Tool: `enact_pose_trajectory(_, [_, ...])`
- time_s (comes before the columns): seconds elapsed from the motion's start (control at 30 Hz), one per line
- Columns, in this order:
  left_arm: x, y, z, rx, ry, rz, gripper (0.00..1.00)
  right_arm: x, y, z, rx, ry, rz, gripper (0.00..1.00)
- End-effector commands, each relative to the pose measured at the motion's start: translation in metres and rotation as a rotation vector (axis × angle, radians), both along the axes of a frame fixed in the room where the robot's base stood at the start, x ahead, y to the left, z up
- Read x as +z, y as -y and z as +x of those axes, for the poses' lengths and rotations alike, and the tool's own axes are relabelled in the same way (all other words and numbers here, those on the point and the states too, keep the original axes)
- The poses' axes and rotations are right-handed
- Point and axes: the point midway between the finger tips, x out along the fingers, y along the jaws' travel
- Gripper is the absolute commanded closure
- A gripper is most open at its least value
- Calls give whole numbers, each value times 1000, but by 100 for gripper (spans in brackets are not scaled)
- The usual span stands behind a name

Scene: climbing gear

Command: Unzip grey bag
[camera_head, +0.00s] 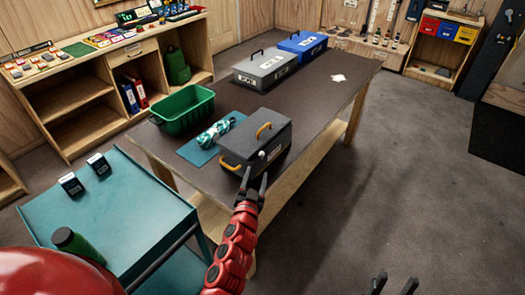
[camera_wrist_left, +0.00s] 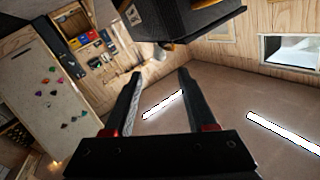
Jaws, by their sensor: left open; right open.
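The grey bag (camera_head: 268,135) is a dark, boxy bag with yellow handles, standing on the near end of the brown table. A small white knob (camera_head: 262,155) shows at its near side, perhaps the zip pull. I cannot tell how far the zip is open. My left gripper (camera_head: 254,177) is open and empty, just in front of the bag's near side. In the left wrist view the open fingers (camera_wrist_left: 160,74) have nothing between them, and the dark underside of the bag (camera_wrist_left: 195,18) is at the top. My right gripper (camera_head: 395,282) is open and empty at the bottom edge.
A green bin (camera_head: 182,108) and a coiled rope on a teal mat (camera_head: 193,152) lie left of the bag. A grey case (camera_head: 258,75) and a blue case (camera_head: 302,47) stand behind. A teal cart (camera_head: 125,215) is at near left. The floor at right is clear.

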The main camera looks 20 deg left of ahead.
Motion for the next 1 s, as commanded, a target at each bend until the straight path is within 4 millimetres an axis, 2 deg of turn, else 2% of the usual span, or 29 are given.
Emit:
enact_pose_trajectory(0.03, [5, -2, 11, 3, 5, 0, 43, 4, 0, 0, 0, 0, 0, 50])
enact_pose_trajectory(0.23, [1, -7, 49, 2, 1, -2, 43, 6, 0, 0, 0, 0, 0, 50])
enact_pose_trajectory(0.5, [-2, -12, 91, 2, 1, -2, 43, -4, 0, 0, 0, 0, 0, 50])
enact_pose_trajectory(0.7, [1, -13, 106, 0, 4, 1, 43, -7, 0, 0, 0, 0, 0, 50])
enact_pose_trajectory(1.0, [1, -13, 107, -2, 3, 0, 43, -7, 0, 0, 0, 0, 0, 50])
